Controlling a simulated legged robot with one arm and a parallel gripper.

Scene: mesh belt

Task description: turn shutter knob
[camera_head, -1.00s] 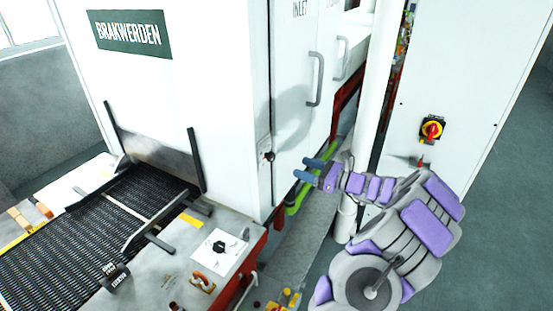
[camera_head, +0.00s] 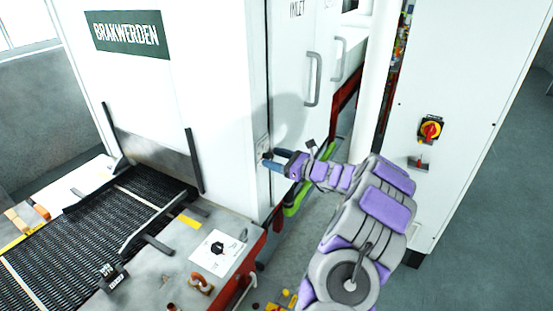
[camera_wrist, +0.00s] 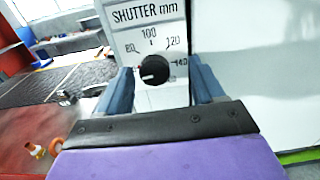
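The shutter knob (camera_wrist: 155,69) is a round black dial with a white pointer line. It sits on a white plate (camera_wrist: 148,14) marked "SHUTTER mm", with numbers around the dial. In the wrist view the knob shows between the two blue fingers of my gripper (camera_wrist: 157,88), which stand apart with a gap on each side of it. In the head view my gripper (camera_head: 273,160) is at the front corner edge of the white machine, and its fingers hide the knob there. Whether the fingertips reach around the knob or stop short is hard to tell.
The white machine (camera_head: 225,80) has a door with a grey handle (camera_head: 314,80) near my arm. A mesh belt (camera_head: 60,250) runs out at left. A black knob (camera_head: 217,248) sits on the front table. A cabinet with a red-yellow switch (camera_head: 430,130) stands at right.

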